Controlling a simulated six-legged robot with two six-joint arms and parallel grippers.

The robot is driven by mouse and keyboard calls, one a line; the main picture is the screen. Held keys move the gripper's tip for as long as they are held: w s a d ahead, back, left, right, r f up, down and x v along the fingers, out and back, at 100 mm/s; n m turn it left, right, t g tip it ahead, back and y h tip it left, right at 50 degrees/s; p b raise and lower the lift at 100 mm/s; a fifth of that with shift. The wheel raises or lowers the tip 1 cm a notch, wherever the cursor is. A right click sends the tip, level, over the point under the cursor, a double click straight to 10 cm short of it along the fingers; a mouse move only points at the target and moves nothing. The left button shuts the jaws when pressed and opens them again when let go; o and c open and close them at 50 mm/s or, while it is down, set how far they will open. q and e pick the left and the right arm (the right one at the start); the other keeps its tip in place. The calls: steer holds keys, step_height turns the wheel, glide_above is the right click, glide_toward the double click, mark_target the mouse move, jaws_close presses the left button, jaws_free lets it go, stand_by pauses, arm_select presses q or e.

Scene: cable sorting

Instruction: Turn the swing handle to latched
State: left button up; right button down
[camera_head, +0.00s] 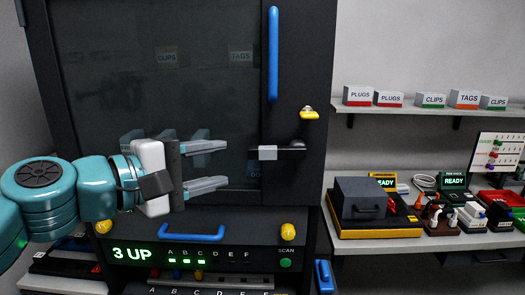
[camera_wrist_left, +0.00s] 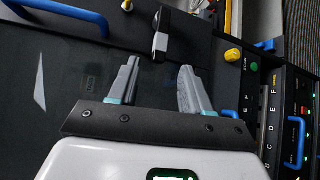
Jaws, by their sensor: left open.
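The swing handle (camera_head: 267,153) is a dark lever with a light grey block at its left end. It lies level across the door's right edge, its pivot at its right end on the dark frame. In the left wrist view the handle (camera_wrist_left: 161,38) shows just beyond the fingertips. My left gripper (camera_head: 226,164) is open and empty, its fingers one above the other, pointing right at the handle. A visible gap parts them from it. The left gripper also shows in the wrist view (camera_wrist_left: 160,66). My right gripper is not in view.
The cabinet's dark glass door (camera_head: 170,75) carries a tall blue handle (camera_head: 272,55). A yellow knob (camera_head: 310,114) sits above the swing handle. Below is a panel with a blue handle (camera_head: 192,236) reading "3 UP". A bench (camera_head: 400,250) with devices and a shelf of boxes stand right.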

mark_target(263, 155)
arm_select(q)
steer(key=p+x, duration=0.1)
steer(key=x, duration=0.9)
steer(key=shift+w+d+f+p, duration=0.1)
steer(key=shift+w+f+p, duration=0.1)
steer(key=shift+w+p, duration=0.25)
steer(key=shift+w+d+f, duration=0.1)
steer(key=shift+w+f, duration=0.05)
steer(key=shift+w, duration=0.25)
steer(key=shift+w+d, duration=0.1)
steer(key=shift+d, duration=0.15)
steer(key=shift+s, duration=0.2)
steer(key=shift+w, duration=0.15)
steer(key=c, duration=0.5)
jaws_close()
